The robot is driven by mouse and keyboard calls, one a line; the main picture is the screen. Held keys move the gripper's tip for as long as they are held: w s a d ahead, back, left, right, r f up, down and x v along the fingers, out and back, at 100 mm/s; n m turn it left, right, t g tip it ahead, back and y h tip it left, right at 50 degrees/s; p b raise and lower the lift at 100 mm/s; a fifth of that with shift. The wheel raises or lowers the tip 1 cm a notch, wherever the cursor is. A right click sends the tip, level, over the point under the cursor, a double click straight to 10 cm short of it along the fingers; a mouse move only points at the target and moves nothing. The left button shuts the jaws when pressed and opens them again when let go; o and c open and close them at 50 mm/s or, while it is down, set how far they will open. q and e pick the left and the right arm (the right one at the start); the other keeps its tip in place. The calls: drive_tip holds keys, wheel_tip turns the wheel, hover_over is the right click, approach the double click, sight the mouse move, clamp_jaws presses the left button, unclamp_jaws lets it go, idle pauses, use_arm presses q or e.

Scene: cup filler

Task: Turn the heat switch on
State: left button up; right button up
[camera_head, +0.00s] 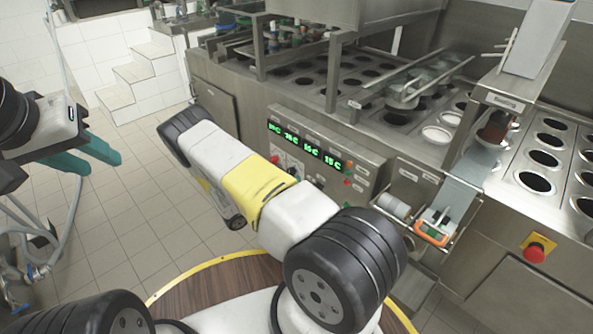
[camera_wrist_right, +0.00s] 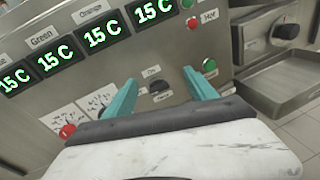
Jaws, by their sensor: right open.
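In the right wrist view, a dark rotary-looking switch (camera_wrist_right: 160,88) sits on the steel control panel (camera_wrist_right: 60,90), with small labels around it that are hard to read. My right gripper (camera_wrist_right: 159,77) is open and empty, its teal fingers pointing at the panel on either side of this switch, apparently not touching it. In the head view the panel (camera_head: 325,138) shows several green readouts, and my own right arm hides the right gripper. My left gripper (camera_head: 104,164) is at the far left in the head view, open and empty, away from the panel.
On the panel near the right finger are a green button (camera_wrist_right: 209,65) and a red button (camera_wrist_right: 191,23); a red knob (camera_wrist_right: 67,131) is at left. A steel tray (camera_wrist_right: 285,92) juts out at right. An emergency stop (camera_head: 535,252) is on the right cabinet.

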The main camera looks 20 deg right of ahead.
sight(315, 188)
wheel_tip(315, 188, down, 5)
drive_tip(key=n+t, duration=0.4)
drive_tip(key=x, duration=0.7)
drive_tip(key=shift+w+d+f, duration=0.2)
drive_tip(key=shift+d+f, duration=0.05)
drive_tip(key=c, duration=1.4)
